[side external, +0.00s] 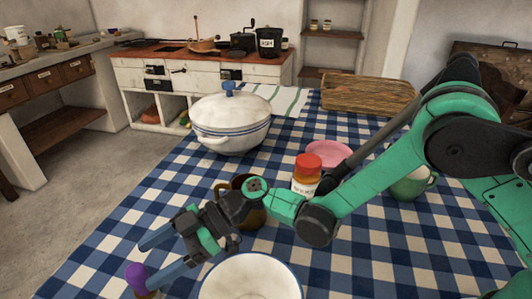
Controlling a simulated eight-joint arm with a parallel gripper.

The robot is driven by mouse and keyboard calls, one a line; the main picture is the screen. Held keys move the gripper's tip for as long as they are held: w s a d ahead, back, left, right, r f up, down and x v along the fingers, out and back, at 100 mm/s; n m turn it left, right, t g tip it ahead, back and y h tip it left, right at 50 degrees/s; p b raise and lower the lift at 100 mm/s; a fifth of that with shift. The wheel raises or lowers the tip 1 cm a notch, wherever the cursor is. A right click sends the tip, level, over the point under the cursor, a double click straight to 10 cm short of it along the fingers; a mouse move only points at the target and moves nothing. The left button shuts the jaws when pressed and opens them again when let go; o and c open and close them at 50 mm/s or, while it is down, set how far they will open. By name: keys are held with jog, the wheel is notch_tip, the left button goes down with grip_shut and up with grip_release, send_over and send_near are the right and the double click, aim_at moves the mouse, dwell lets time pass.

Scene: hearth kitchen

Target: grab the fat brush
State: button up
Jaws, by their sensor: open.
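My gripper (148,259) is open above the front left part of the checked tablecloth, with its two blue-grey fingers pointing left. A small purple rounded knob (136,276) on a brownish lower part stands at the tip of the nearer finger. It may be the fat brush, but its lower part is cut off by the picture's bottom edge. I cannot tell whether the finger touches it or only overlaps it in this view. No other brush is clearly visible.
A white bowl (249,259) stands right of the gripper. A brown mug (257,216) is partly hidden behind my wrist. A red-lidded jar (307,169), pink dish (328,150), green mug (409,188) and lidded white pot (230,133) stand farther back.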

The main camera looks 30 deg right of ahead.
jog(key=shift+a+f, duration=0.1)
jog(key=shift+f, duration=0.15)
jog(key=shift+x, duration=2.65)
grip_shut()
